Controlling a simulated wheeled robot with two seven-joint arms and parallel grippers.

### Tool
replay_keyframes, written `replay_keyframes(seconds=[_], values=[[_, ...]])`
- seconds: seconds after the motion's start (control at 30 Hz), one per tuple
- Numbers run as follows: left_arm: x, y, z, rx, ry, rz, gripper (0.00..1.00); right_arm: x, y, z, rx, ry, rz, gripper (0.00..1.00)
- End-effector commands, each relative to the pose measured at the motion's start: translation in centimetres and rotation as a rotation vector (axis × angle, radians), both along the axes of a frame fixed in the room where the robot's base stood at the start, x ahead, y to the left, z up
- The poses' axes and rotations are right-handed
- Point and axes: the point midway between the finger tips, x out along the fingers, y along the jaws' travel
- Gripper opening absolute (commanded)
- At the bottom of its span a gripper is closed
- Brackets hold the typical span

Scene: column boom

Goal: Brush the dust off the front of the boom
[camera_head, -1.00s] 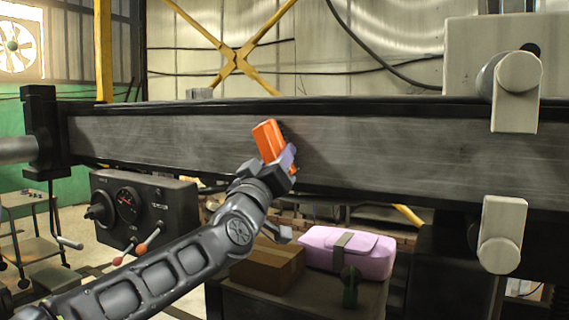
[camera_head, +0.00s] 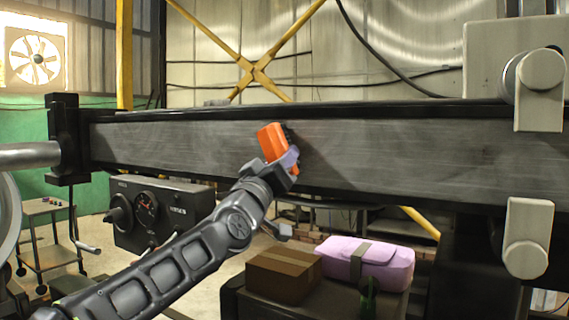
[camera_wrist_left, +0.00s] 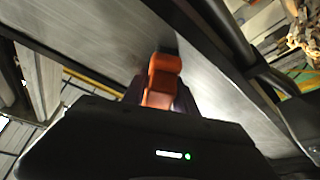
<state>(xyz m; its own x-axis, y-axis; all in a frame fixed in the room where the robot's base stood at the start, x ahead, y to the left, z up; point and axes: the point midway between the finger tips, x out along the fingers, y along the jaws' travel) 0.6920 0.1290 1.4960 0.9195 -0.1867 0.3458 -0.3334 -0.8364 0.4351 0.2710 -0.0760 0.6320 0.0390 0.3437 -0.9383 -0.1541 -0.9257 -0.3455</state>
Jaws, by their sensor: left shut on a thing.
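The boom (camera_head: 400,150) is a long grey beam with dark edges that runs across the head view. Its front face looks streaked and dull. My left gripper (camera_head: 288,163) is shut on an orange brush (camera_head: 272,142), which is held tilted at the middle of the boom's front. Dark bristles show on the brush's far side, against or very near the face; I cannot tell if they touch. In the left wrist view the orange brush (camera_wrist_left: 162,75) stands up from the gripper, with the boom's grey face (camera_wrist_left: 110,35) behind it. My right gripper is not in view.
A control box with a gauge and levers (camera_head: 158,212) stands below the boom at left. A cardboard box (camera_head: 284,274) and a pink case (camera_head: 368,262) lie on a dark surface under it. Pale clamp blocks (camera_head: 528,238) sit at the boom's right. A small cart (camera_head: 48,240) stands at far left.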

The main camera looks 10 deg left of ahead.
Motion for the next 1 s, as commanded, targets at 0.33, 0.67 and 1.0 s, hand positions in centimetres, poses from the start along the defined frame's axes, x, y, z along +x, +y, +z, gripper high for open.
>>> replay_keyframes(seconds=[0.33,0.67,1.0], values=[[0.5,1.3,-0.4,0.0,-0.001,0.002,0.02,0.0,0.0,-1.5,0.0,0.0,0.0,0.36],[1.1,3.4,-0.1,-0.001,-0.002,0.001,0.02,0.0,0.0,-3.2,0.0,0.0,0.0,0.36],[1.1,3.4,0.3,0.0,-0.001,0.0,0.02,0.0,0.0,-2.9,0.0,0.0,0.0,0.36]])
